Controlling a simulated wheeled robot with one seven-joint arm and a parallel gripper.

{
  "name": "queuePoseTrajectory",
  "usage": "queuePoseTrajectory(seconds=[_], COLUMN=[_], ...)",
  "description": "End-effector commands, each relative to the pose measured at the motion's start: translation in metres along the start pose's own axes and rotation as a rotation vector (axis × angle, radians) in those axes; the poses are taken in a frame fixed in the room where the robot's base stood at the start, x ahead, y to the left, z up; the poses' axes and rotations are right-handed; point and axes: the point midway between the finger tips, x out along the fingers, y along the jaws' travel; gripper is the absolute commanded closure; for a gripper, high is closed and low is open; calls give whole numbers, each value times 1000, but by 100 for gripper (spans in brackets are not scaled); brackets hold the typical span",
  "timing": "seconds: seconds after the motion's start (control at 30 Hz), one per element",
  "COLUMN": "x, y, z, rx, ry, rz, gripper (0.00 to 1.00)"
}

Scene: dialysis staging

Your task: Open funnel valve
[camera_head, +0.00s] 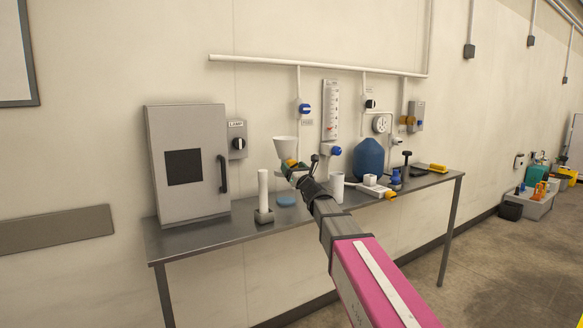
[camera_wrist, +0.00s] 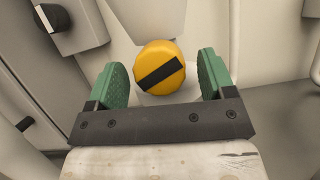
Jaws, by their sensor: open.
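The funnel valve is a round yellow knob (camera_wrist: 158,62) with a black bar across its face, tilted from lower left to upper right in the wrist view. The white funnel (camera_head: 285,147) stands above the far side of the bench in the head view. My gripper (camera_wrist: 163,80) is open, with one green finger on each side of the knob. Gaps show between the knob and both fingers, so it is not held. In the head view my gripper (camera_head: 291,168) is just below the funnel and hides most of the valve.
A grey cabinet (camera_head: 188,190) stands left on the metal bench (camera_head: 225,233). A white upright tube (camera_head: 263,188), a blue disc (camera_head: 286,200), a white cylinder (camera_head: 337,187) and a blue jug (camera_head: 369,158) stand near my arm. A lamp switch (camera_head: 237,139) is on the wall.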

Motion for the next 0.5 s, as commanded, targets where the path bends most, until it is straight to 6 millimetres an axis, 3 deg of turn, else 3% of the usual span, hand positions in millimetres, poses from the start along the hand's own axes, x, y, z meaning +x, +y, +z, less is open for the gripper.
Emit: queuePoseTrajectory(seconds=[0.1,0.4,0.47,0.5], x=[13,15,15,15], y=[0,0,0,0], z=[-1,0,0,0], rx=[0,0,0,0], ry=[0,0,0,0], rz=[1,0,0,0], gripper=[24,24,40,53])
